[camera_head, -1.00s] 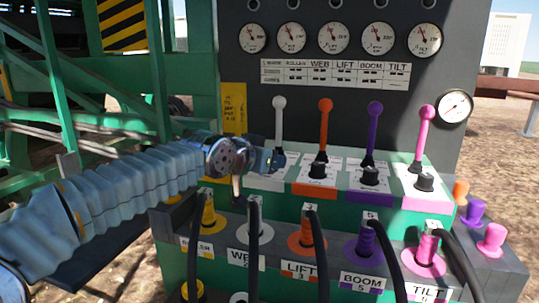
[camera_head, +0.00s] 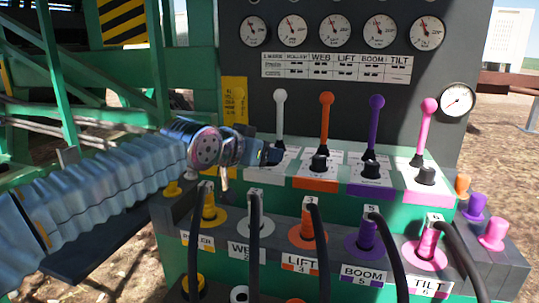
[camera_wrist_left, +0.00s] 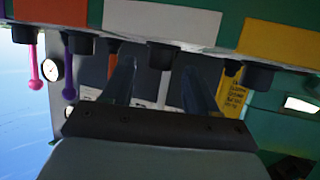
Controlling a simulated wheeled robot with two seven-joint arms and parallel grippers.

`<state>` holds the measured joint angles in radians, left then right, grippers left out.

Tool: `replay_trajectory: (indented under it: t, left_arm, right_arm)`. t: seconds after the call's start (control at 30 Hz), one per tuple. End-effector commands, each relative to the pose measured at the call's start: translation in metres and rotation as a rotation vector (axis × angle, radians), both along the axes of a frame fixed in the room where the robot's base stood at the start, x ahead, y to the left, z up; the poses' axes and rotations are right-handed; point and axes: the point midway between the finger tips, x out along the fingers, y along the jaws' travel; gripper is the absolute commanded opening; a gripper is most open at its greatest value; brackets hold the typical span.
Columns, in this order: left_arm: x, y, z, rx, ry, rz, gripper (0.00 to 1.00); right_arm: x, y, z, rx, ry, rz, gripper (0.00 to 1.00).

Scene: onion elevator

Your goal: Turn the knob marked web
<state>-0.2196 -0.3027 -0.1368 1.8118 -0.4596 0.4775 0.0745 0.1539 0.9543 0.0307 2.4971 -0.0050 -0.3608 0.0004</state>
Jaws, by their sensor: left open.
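The white web station has an upright white-topped lever (camera_head: 280,98) on the green control panel, to the right of my left gripper (camera_head: 268,155). The station's black knob is hidden behind my gripper in the head view. In the left wrist view, a black knob (camera_wrist_left: 161,54) at the white plate (camera_wrist_left: 160,22) appears between the two spread fingers of my left gripper (camera_wrist_left: 160,85). The gripper is open; I cannot tell whether it touches the knob. The white lever (camera_wrist_left: 165,92) also shows between the fingers. My right gripper is out of view.
Orange (camera_head: 326,100), purple (camera_head: 376,103) and pink (camera_head: 429,106) levers with black knobs stand to the right. Below are hose couplings, including the white one labelled WEB (camera_head: 254,221). Gauges line the dark back panel. Green framework (camera_head: 60,100) is at the left.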

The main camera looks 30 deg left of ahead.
Motion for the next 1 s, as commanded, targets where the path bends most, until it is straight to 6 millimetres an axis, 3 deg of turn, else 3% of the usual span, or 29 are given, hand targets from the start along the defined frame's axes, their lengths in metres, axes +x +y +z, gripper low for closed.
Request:
replay_trajectory:
  t: [0.2,0.4,0.6,1.0]
  left_arm:
    - [-0.052,0.002,0.021,0.000,-0.005,0.001,0.58]
    - [-0.083,0.002,0.034,-0.001,-0.003,0.000,0.58]
    - [-0.094,0.002,0.039,0.000,-0.001,0.000,0.58]
    - [-0.093,0.002,0.038,0.000,-0.001,0.000,0.58]
  right_arm:
    - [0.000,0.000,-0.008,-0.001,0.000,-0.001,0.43]
    - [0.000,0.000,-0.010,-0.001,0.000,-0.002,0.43]
    - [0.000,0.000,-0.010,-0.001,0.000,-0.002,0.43]
    - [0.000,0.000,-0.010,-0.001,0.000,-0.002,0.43]
